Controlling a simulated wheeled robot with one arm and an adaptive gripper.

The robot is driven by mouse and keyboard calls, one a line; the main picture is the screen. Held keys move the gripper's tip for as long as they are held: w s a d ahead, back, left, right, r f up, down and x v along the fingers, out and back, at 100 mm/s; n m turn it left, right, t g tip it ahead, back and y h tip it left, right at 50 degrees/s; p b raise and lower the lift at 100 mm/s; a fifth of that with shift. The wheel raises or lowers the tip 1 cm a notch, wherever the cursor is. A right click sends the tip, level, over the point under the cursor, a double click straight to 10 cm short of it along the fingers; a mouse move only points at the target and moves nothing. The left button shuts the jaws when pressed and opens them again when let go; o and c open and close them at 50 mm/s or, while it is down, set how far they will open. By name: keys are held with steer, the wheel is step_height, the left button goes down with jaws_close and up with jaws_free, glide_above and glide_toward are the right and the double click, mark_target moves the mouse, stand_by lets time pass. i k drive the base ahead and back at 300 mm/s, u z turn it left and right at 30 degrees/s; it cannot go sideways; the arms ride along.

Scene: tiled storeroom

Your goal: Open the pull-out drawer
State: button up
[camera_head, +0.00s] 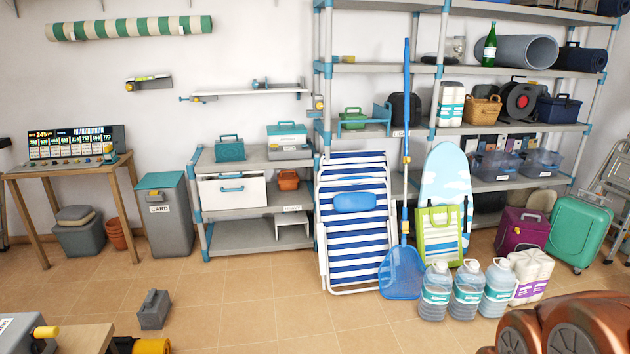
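A white drawer (251,196) with a teal handle bar sits in the low grey shelf unit (240,236) left of centre. Its front faces me and it looks shut, though a small gap would be hard to see from here.
Tiled floor (250,310) lies open before the shelf, with a small grey box (154,309) on it. A grey bin (165,215) stands left of the shelf. A striped folding chair (345,255) stands close on its right. Large bottles (467,291) stand further right.

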mark_target(215, 193)
steer(key=u, duration=0.1)
steer(key=i, duration=1.75)
steer(key=u, duration=0.7)
steer(key=i, duration=1.7)
steer(key=u, duration=0.85)
steer(key=i, duration=0.85)
steer(key=u, duration=0.2)
